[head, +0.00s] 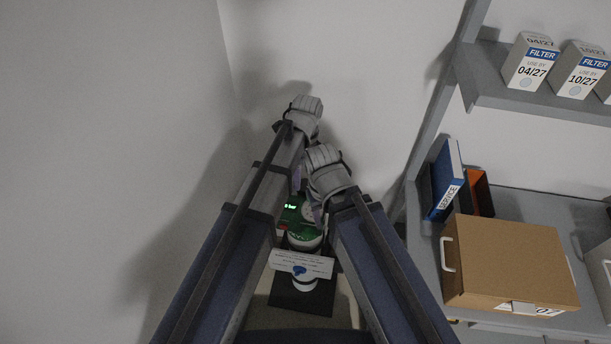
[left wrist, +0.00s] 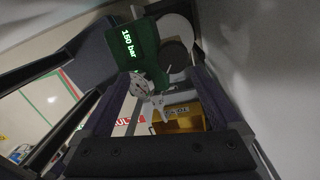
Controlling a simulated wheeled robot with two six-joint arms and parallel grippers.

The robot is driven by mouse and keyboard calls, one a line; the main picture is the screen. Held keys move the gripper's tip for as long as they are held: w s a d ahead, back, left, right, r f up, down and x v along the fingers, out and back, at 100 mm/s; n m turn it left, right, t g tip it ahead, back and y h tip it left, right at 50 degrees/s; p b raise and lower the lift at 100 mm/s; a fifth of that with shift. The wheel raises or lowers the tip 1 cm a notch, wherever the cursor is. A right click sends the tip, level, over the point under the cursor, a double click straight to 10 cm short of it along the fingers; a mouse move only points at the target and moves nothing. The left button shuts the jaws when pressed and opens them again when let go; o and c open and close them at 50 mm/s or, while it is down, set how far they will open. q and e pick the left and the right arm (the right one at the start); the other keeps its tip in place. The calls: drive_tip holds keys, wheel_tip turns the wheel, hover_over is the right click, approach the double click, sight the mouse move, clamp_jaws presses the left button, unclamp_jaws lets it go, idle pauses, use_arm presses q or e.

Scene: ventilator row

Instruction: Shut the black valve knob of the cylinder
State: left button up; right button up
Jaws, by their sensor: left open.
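The cylinder's green valve head (head: 295,215) with a lit display shows between my arms in the head view. In the left wrist view the green valve head (left wrist: 136,42) reads 150 bar. The black valve knob (left wrist: 176,55) is round and sits right of the display, in front of a pale disc (left wrist: 174,28). My left gripper (left wrist: 150,66) is open, its two dark pads apart, with the knob between them, nearer the right pad. I cannot tell whether they touch. My left gripper (head: 306,194) is partly hidden in the head view. My right arm's jaws are not clearly visible.
A white label plate (head: 301,264) stands in front of the cylinder, above a dark base (head: 302,299). Walls close in at the left and back. At right are a cardboard box (head: 508,262), a blue binder (head: 447,180) and filter boxes (head: 531,61) on shelves.

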sight(305, 184)
use_arm(q)
drive_tip(key=w+m, duration=0.1)
drive_tip(key=w+d+r+m, duration=0.1)
drive_tip(key=m, duration=0.1)
drive_tip(key=shift+w, duration=0.1)
drive_tip(key=shift+f, duration=0.2)
drive_tip(key=f+b, duration=0.7)
drive_tip(key=shift+s+a+f, duration=0.15)
drive_tip(key=shift+s+f, duration=0.1)
drive_tip(key=shift+f, duration=0.05)
drive_tip(key=c, duration=1.4)
drive_tip(key=shift+o, duration=0.2)
